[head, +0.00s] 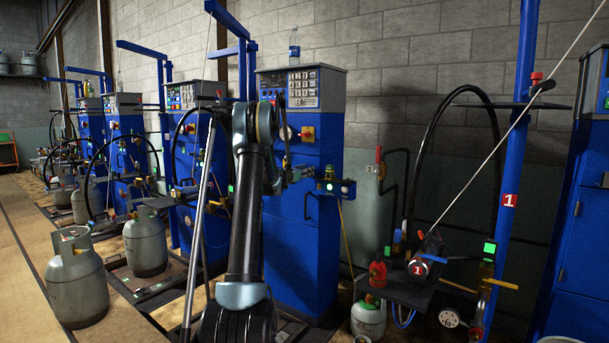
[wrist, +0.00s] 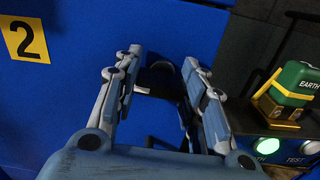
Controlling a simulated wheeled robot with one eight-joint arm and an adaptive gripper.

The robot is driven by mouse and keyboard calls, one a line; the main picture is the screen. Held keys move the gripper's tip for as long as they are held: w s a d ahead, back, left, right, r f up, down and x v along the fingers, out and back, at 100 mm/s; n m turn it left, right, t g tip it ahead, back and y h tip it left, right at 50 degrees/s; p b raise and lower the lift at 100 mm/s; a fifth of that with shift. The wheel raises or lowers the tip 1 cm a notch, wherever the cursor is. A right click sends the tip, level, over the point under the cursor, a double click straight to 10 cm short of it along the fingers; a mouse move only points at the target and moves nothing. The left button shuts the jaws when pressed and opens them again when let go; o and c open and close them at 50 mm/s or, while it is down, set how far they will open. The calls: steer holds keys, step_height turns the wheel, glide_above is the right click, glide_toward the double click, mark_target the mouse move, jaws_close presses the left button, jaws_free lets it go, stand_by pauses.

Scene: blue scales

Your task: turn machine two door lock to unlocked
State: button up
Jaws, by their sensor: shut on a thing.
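Machine two is the blue cabinet (head: 300,245) in the middle of the head view. Its blue door (wrist: 70,95) with a yellow number 2 plate (wrist: 25,40) fills the left of the wrist view. My gripper (wrist: 165,72) is at the door face, its two fingers on either side of a dark part, the door lock (wrist: 158,78). The gripper is shut on it. Most of the lock is hidden between the fingers, so I cannot tell its turn position.
A thin black handle (head: 308,206) is lower on the cabinet. Gas cylinders (head: 78,285) stand left; a scale with a hose stands right.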

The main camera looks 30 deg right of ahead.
steer(key=m, duration=0.8)
steer(key=shift+s, duration=0.1)
steer(key=m, duration=0.5)
steer(key=shift+s, duration=0.1)
steer(key=shift+s+d+m, duration=0.1)
steer(key=shift+m, duration=2)
steer(key=o, duration=1.1)
steer(key=shift+f, duration=0.1)
steer(key=shift+c, duration=0.2)
